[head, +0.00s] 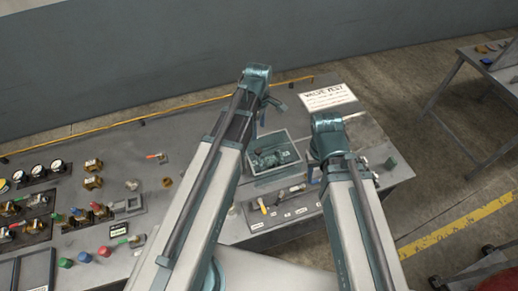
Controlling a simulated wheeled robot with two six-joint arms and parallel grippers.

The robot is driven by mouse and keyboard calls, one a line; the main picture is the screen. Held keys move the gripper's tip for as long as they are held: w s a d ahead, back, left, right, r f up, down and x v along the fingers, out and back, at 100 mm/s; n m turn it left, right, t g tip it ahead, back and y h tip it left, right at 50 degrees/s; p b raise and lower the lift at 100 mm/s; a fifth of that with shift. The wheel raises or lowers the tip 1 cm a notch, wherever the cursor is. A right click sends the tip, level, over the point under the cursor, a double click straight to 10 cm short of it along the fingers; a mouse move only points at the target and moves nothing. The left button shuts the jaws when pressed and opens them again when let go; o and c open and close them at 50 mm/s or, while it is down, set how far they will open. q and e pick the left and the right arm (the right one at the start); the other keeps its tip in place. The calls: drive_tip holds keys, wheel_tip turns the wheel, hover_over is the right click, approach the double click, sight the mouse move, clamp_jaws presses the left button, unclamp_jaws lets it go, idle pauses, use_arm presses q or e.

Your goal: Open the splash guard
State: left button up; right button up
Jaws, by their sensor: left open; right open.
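A pale-framed, box-like unit (271,156) with teal parts inside sits on the bench between my two arms. It may be the splash guard, but I cannot tell its cover or hinge clearly. My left gripper (270,105) is open and empty above and behind this unit, towards the bench's back edge. My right gripper (342,158) is to the right of the unit, below its teal wrist. Its fingers are mostly hidden by my own arm, and nothing shows held in it.
A grey bench (160,208) carries valves, gauges (37,171) and coloured buttons (84,257) at the left. A lever panel (283,209) lies in front of the unit. A "VALVE TEST" sign (327,97) lies behind.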

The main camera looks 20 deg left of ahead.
sight(258, 151)
use_arm(q)
wheel_tip(258, 151, down, 13)
drive_tip(key=b, duration=1.1)
drive_tip(key=shift+r+b, duration=0.2)
drive_tip(key=shift+b, duration=0.2)
drive_tip(key=shift+r, duration=0.1)
clamp_jaws()
idle(0.3)
